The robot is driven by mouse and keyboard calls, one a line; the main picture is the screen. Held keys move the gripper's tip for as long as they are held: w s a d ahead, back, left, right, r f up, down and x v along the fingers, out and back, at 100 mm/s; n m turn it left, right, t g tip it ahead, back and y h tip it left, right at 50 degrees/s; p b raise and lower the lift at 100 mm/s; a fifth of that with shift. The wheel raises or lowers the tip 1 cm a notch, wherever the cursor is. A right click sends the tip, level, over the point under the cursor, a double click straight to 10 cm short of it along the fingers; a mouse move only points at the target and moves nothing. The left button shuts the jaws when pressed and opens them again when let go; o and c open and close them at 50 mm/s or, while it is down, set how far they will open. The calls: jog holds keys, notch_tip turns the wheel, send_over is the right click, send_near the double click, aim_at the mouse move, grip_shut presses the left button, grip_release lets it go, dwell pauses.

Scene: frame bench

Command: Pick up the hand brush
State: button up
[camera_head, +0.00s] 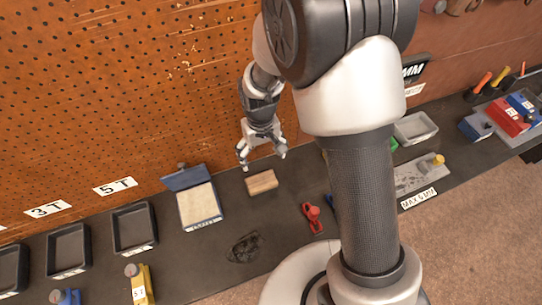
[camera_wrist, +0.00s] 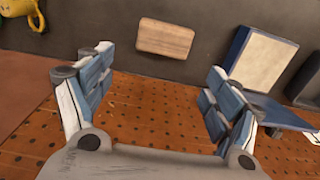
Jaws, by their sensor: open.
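A light wooden block (camera_head: 262,182), which I take for the hand brush, lies flat on the dark bench top near the pegboard. No bristles or handle show. It also shows in the wrist view (camera_wrist: 165,39), at the top middle, beyond the fingertips. My gripper (camera_head: 262,159) is open and empty, pointing down above the bench and just behind the block. In the wrist view its two blue-padded fingers (camera_wrist: 160,64) are spread wide, with bare space between them. The fingers do not appear to touch the block.
A blue open box with a cream panel (camera_head: 198,206) stands left of the block. A red tool (camera_head: 313,217) lies to its front right, a dark lump (camera_head: 243,247) in front. Black trays (camera_head: 134,228) line the left. The pegboard (camera_head: 130,90) rises close behind my gripper.

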aim_at(261, 180)
jog(key=shift+o, duration=1.4)
jog(key=f+b, duration=0.1)
jog(key=f, duration=0.2)
jog(key=f+b, duration=0.1)
jog(key=f, duration=0.3)
jog(key=f+b, duration=0.1)
jog(key=f, duration=0.3)
jog(key=shift+s+a+f, duration=0.1)
jog(key=shift+s+a, duration=0.1)
jog(key=shift+a, duration=0.05)
jog(key=shift+a+f+b, duration=0.15)
jog(key=shift+f+b, duration=0.95)
jog(key=shift+f, duration=1.9)
jog(key=shift+r, duration=0.1)
jog(key=c, duration=1)
notch_tip(261, 180, up, 10)
jog(key=p, duration=0.3)
